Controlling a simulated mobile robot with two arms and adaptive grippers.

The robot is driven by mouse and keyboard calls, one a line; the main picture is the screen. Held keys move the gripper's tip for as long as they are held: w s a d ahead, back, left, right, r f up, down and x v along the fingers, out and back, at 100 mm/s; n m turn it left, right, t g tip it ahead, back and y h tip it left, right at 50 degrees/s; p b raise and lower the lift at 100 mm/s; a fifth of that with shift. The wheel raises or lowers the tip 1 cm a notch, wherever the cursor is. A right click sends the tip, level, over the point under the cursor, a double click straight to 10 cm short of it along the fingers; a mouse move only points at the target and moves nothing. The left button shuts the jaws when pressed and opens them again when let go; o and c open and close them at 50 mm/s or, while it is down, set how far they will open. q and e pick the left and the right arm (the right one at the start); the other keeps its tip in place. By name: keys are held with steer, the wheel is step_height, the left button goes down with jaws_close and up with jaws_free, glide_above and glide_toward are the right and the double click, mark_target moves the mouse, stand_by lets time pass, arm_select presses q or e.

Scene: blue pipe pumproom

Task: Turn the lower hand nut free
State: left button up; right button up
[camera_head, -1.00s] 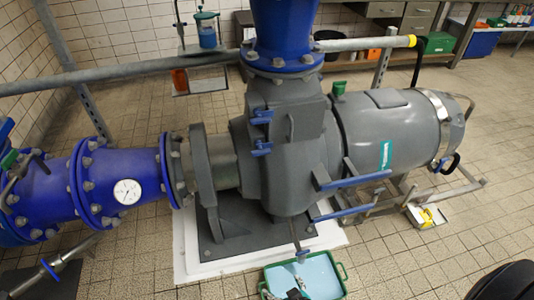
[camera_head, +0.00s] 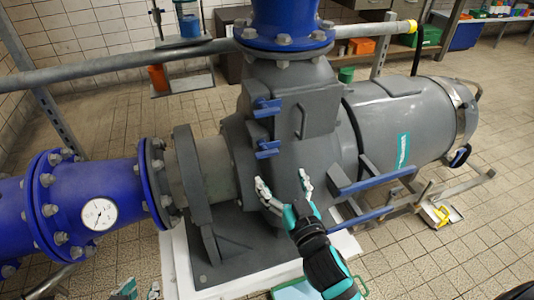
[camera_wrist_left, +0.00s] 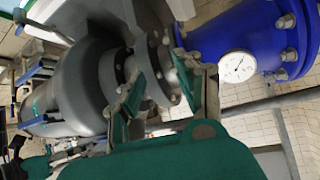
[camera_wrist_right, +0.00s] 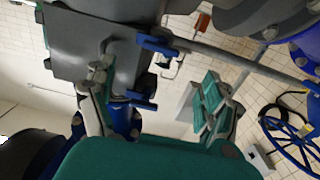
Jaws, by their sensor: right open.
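The lower hand nut (camera_head: 268,149) is a blue winged handle on the left edge of the grey cover plate (camera_head: 301,112). The upper hand nut (camera_head: 267,108) sits just above it. My right gripper (camera_head: 283,187) is open and empty, in front of the grey pump body below the lower nut and apart from it. In the right wrist view, turned upside down, the lower nut (camera_wrist_right: 158,45) lies beyond and between the spread fingers (camera_wrist_right: 155,90). My left gripper (camera_head: 140,289) is partly cut off at the bottom edge; the left wrist view shows its fingers (camera_wrist_left: 165,95) apart and empty.
A blue flanged pipe with a gauge (camera_head: 99,214) joins the pump at left. A grey rail (camera_head: 120,66) runs behind. Blue-handled bars (camera_head: 372,181) stick out at right. A green-rimmed tray (camera_head: 300,290) lies on the floor, largely hidden by my right arm.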

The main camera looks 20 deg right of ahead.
mark_target(268, 155)
steer(key=w, duration=0.5)
steer(key=w+b, duration=0.1)
steer(key=w, duration=0.3)
steer(key=shift+w+a, duration=0.2)
steer(key=shift+w, duration=0.2)
arm_select(q)
steer(key=w+d+r+t+h, duration=0.1)
steer(key=w+r+t, duration=0.2)
steer(key=w+r, duration=0.1)
steer(key=shift+d+r+t, duration=0.3)
steer(key=shift+d+r, duration=0.05)
steer(key=shift+d, duration=0.05)
arm_select(e)
steer(key=shift+w, duration=0.5)
